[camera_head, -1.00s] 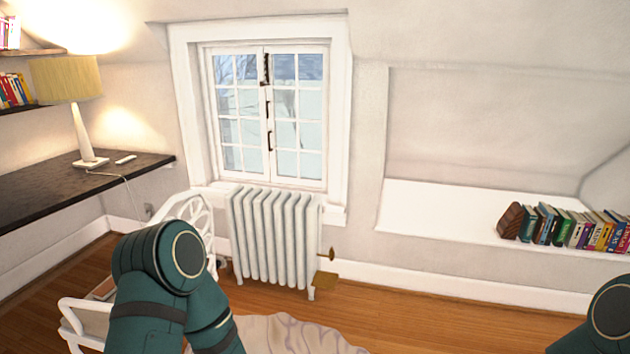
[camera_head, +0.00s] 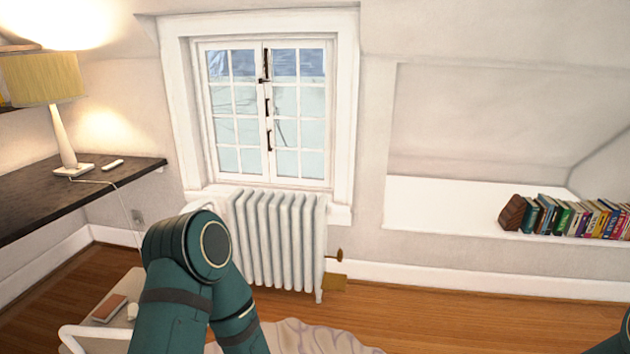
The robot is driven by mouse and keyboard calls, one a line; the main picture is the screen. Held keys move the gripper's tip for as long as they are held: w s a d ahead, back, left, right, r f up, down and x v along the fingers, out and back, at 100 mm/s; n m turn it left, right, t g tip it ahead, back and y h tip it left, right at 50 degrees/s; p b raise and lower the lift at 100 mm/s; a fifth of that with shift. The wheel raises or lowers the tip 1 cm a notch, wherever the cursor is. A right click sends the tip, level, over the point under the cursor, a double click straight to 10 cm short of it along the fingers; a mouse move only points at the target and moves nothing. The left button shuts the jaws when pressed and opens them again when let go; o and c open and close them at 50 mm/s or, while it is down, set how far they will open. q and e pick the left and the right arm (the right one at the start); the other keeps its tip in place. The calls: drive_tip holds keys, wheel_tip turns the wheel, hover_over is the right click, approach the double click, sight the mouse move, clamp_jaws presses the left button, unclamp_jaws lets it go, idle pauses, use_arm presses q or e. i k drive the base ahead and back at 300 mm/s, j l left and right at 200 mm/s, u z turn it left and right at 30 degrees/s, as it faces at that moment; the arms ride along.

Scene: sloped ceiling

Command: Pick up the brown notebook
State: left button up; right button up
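A flat reddish-brown notebook-like item (camera_head: 109,308) lies at the lower left, on the light seat of a white chair (camera_head: 92,332). A small white object (camera_head: 132,311) sits beside it. My green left arm stands just right of the chair and hides part of it. The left gripper is out of the picture. Only a small piece of my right arm shows at the bottom right corner, and its gripper is not seen.
A dark desk (camera_head: 60,197) with a lamp (camera_head: 48,90) runs along the left wall above the chair. A white radiator (camera_head: 278,240) stands under the window. Books (camera_head: 570,216) line the right ledge. A pale rug (camera_head: 295,338) lies on the wooden floor, which is open at right.

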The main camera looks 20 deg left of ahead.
sight(116, 303)
drive_tip(key=j, duration=0.95)
drive_tip(key=j+z, duration=0.15)
drive_tip(key=j, duration=0.85)
drive_tip(key=k+j, duration=0.15)
drive_tip(key=j, duration=1.65)
drive_tip(key=i+j, duration=0.25)
drive_tip(key=j, duration=0.2)
drive_tip(key=l+z, duration=0.05)
